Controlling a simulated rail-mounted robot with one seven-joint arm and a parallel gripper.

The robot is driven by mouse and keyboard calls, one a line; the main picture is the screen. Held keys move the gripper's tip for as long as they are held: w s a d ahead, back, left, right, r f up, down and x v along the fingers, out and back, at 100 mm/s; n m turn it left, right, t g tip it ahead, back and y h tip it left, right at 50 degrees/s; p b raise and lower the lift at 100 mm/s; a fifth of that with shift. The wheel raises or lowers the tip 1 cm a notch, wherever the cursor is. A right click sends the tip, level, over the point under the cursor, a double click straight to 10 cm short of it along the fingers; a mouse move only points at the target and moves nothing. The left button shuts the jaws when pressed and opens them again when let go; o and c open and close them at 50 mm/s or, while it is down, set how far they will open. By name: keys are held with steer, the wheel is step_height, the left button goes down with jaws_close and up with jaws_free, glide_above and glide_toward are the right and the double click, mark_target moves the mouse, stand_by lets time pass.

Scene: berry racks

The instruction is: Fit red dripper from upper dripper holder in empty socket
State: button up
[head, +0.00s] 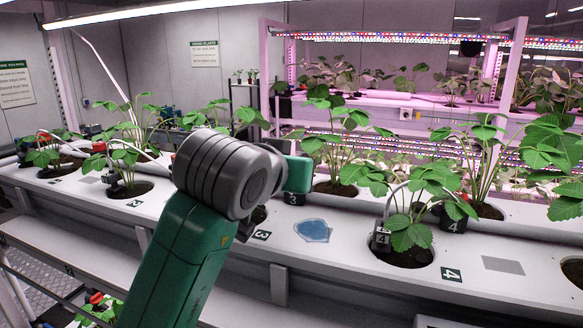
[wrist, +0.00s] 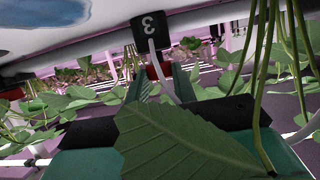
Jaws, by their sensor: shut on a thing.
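A red piece, seemingly the red dripper (wrist: 153,72), shows between my gripper's (wrist: 160,88) fingertips in the wrist view, with a pale tube beside it. My gripper is shut on it. A large leaf (wrist: 185,142) covers much of the gripper in that view. A black block marked 3 (wrist: 152,30) is close beyond the fingertips; a block marked 3 also shows in the head view (head: 294,198). In the head view my wrist and forearm hide the fingers and the dripper. I cannot tell which opening is the empty socket, nor make out the upper dripper holder.
Potted strawberry plants stand in holes along the white gutter (head: 350,262). A block marked 4 (head: 381,239) with a curved tube is to the right. A blue patch (head: 312,230) lies on the gutter. Leaves and stems crowd my gripper. A pink-lit rack (head: 400,100) stands behind.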

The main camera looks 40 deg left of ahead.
steer(key=shift+f, duration=0.3)
stand_by(0.4)
steer(key=shift+f, duration=0.15)
steer(key=o, duration=1)
steer(key=shift+o, duration=0.5)
steer(key=o, duration=0.3)
step_height(320, 180, up, 6)
steer(key=p, duration=0.4)
steer(key=shift+p, duration=0.4)
